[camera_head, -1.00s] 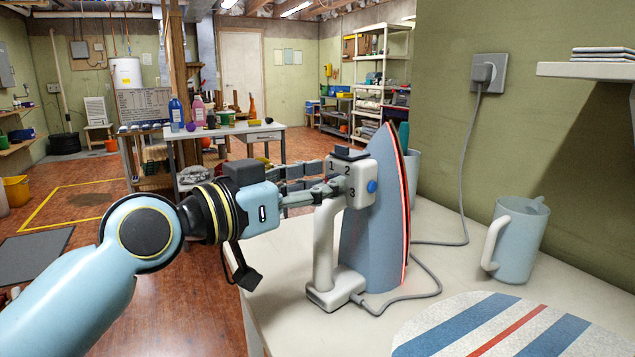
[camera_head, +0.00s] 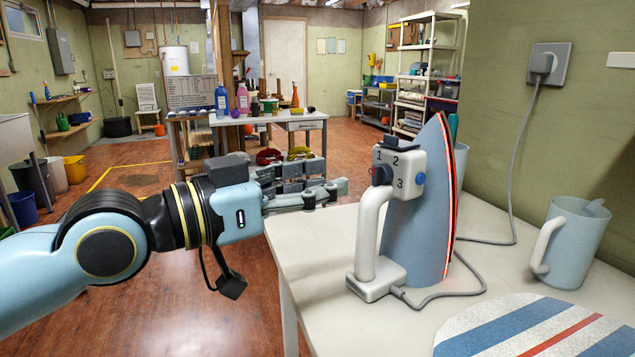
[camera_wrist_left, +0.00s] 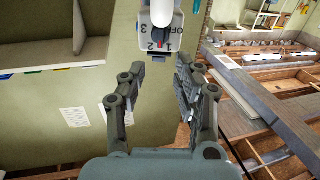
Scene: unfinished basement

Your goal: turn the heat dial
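A grey-blue iron (camera_head: 420,215) stands upright on its heel on the white table. Its white handle (camera_head: 367,235) faces left. The heat dial (camera_head: 382,175) is a dark knob with a red mark, on a white housing marked 1, 2 and 3. In the left wrist view the dial (camera_wrist_left: 160,36) shows beyond the fingers; its red mark appears to point near 1, and OFF is also printed there. My left gripper (camera_head: 338,190) is left of the dial, apart from it, with nothing between its fingers. The wrist view shows its fingers (camera_wrist_left: 160,68) spread. My right gripper is not in view.
A grey cord (camera_head: 480,290) runs from the iron to the wall socket (camera_head: 545,66). Open floor lies left of the table; a cluttered workbench stands behind.

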